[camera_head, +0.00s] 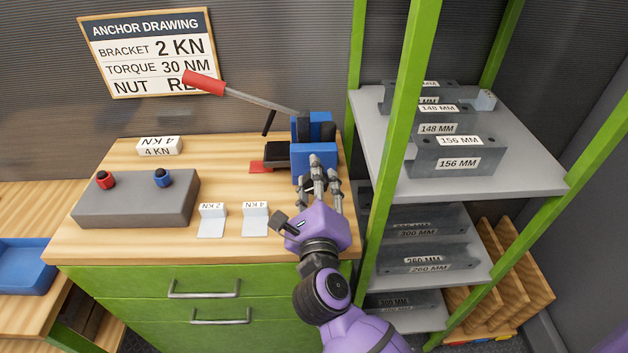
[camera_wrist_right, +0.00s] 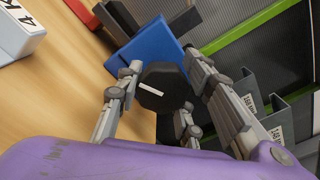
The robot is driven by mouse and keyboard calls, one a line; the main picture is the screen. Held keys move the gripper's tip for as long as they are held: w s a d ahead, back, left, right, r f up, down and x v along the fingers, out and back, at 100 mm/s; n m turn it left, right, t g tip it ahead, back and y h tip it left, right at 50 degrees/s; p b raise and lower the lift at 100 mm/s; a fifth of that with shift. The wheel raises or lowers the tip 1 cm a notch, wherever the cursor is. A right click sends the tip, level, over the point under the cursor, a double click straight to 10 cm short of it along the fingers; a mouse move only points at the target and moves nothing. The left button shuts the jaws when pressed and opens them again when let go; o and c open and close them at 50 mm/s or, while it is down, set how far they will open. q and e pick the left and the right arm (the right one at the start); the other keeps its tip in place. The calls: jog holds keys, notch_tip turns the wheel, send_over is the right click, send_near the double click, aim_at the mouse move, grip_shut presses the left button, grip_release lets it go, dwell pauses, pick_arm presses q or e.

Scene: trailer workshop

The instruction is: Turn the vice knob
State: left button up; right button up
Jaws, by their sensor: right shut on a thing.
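The blue vice (camera_head: 314,157) stands at the right end of the wooden bench, with dark jaws at its top. It also shows as a blue block in the right wrist view (camera_wrist_right: 150,47). The vice knob (camera_wrist_right: 163,87) is black and many-sided, with a white mark on its face. My right gripper (camera_head: 318,177) is at the front of the vice. In the wrist view its fingers (camera_wrist_right: 160,97) surround the knob and are shut on it. My left gripper is in neither view.
A long lever with a red handle (camera_head: 204,82) reaches left from the vice. A grey box with red and blue knobs (camera_head: 137,205) and small label stands (camera_head: 255,220) are on the bench. A green-framed shelf (camera_head: 392,150) with grey brackets stands close on the right.

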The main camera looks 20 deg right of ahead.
jog(key=shift+a+f, duration=0.1)
jog(key=m, duration=0.6)
jog(key=shift+w+m, duration=0.1)
jog(key=shift+m, duration=0.3)
jog(key=shift+o, duration=0.2)
jog(key=m, duration=0.3)
jog(key=shift+a, duration=0.1)
jog(key=shift+r+m, duration=0.2)
jog(key=shift+m, duration=1.8)
jog(key=o, duration=1.1)
jog(key=shift+r, duration=0.15)
notch_tip(320, 180, up, 10)
jog(key=shift+f, duration=0.1)
